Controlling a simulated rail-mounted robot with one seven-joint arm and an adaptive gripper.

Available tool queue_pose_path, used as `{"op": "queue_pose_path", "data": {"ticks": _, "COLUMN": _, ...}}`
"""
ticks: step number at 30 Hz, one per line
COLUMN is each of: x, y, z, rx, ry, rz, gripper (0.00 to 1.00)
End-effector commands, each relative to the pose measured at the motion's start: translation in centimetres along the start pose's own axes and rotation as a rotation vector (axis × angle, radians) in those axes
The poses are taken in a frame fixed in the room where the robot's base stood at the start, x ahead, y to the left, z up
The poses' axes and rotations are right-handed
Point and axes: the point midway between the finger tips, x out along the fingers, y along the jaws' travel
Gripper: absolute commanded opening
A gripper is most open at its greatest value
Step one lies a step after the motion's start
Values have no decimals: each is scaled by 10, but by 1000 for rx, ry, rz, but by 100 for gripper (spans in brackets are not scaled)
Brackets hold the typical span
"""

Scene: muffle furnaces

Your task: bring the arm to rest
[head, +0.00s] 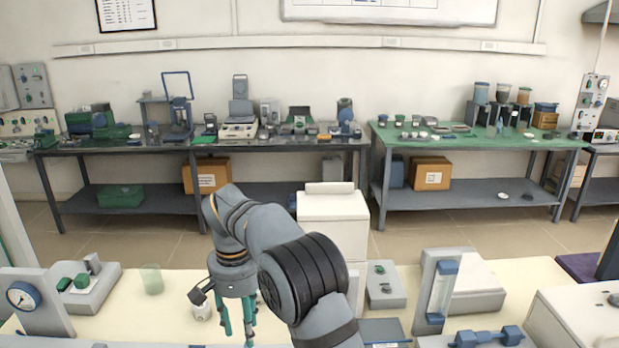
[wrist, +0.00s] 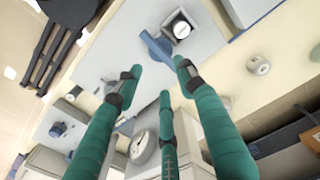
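My gripper (head: 237,332) hangs from my bent arm at the lower middle of the head view, over the cream bench. Its teal fingers point downward. In the wrist view the fingers (wrist: 160,77) are spread apart with nothing held between them. A grey panel with a blue handle (wrist: 157,47) lies beyond the fingertips, and I cannot tell how far away. The bench surface right below the gripper is partly hidden by my arm in the head view.
On the near bench (head: 120,318) a gauge unit (head: 30,300) and a clear greenish beaker (head: 152,279) stand at left. A small jar (head: 201,306) is close beside the gripper. A grey box (head: 383,285) and flowmeter stand (head: 436,290) are right of my arm.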

Motion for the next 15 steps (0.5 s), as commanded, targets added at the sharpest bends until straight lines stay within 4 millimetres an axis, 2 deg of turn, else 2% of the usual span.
{"op": "queue_pose_path", "data": {"ticks": 3, "x": 25, "y": 1, "z": 1, "rx": 0, "ry": -6, "rz": 3, "gripper": 39}}
{"op": "queue_pose_path", "data": {"ticks": 9, "x": 64, "y": 1, "z": 1, "rx": 0, "ry": -4, "rz": 2, "gripper": 39}}
{"op": "queue_pose_path", "data": {"ticks": 15, "x": 89, "y": 0, "z": 1, "rx": 0, "ry": -2, "rz": 0, "gripper": 39}}
